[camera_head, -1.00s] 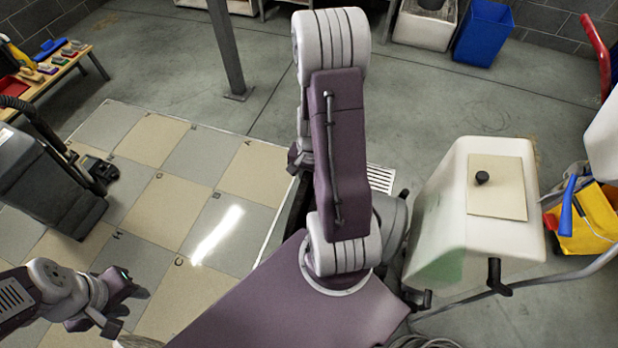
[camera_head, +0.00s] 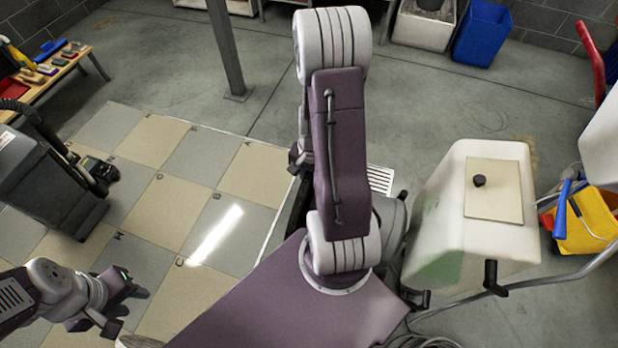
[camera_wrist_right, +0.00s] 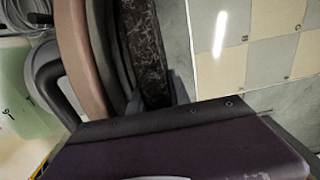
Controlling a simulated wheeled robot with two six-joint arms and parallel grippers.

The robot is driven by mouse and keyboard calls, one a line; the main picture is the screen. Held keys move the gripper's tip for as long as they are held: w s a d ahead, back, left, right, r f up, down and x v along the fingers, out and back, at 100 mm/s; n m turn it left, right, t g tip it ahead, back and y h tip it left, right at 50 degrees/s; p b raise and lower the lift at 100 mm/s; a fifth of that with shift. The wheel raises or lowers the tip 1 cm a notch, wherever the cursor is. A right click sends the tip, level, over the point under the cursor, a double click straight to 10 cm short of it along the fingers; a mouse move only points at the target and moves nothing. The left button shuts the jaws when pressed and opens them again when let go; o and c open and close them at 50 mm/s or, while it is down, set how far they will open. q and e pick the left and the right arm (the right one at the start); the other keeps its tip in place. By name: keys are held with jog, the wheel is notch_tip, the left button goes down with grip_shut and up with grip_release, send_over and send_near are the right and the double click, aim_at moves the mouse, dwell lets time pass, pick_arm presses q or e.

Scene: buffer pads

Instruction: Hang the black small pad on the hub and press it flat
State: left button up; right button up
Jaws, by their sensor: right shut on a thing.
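My left gripper (camera_head: 128,305) is open and empty over the checkered floor in the head view, its two fingers apart. My right arm rises in the middle of that view, and its links hide its gripper. In the right wrist view a black pad (camera_wrist_right: 146,45) with a fibrous, speckled face stands edge-on at the top, beside darker and brown curved bands (camera_wrist_right: 75,35). My right gripper is shut on the black pad, with its fingertips mostly hidden. A dark floor machine (camera_head: 45,180) stands at the left of the head view. I cannot make out its hub.
A white tank (camera_head: 440,215) with a beige lid stands at the right. A yellow bucket (camera_head: 590,222) is beyond it. A blue bin (camera_head: 481,32) and a grey post (camera_head: 227,55) stand at the back. A bench (camera_head: 70,75) with small blocks is at far left. The checkered floor (camera_head: 150,205) is largely clear.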

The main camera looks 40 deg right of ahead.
jog(key=shift+d+r, duration=0.1)
jog(key=shift+r, duration=0.35)
jog(key=shift+c, duration=0.6)
jog(key=shift+s+d+r+p, duration=0.1)
jog(key=shift+s+r+p, duration=0.1)
jog(key=shift+r+p, duration=0.6)
jog(key=shift+s+d+r+p, duration=0.1)
jog(key=shift+s+r+p, duration=0.1)
jog(key=shift+r+p, duration=0.6)
jog(key=o, duration=1.1)
jog(key=shift+s, duration=0.15)
jog(key=shift+c, duration=0.2)
jog(key=shift+r, duration=0.1)
notch_tip(320, 180, up, 9)
jog(key=p, duration=0.3)
jog(key=shift+s, duration=0.1)
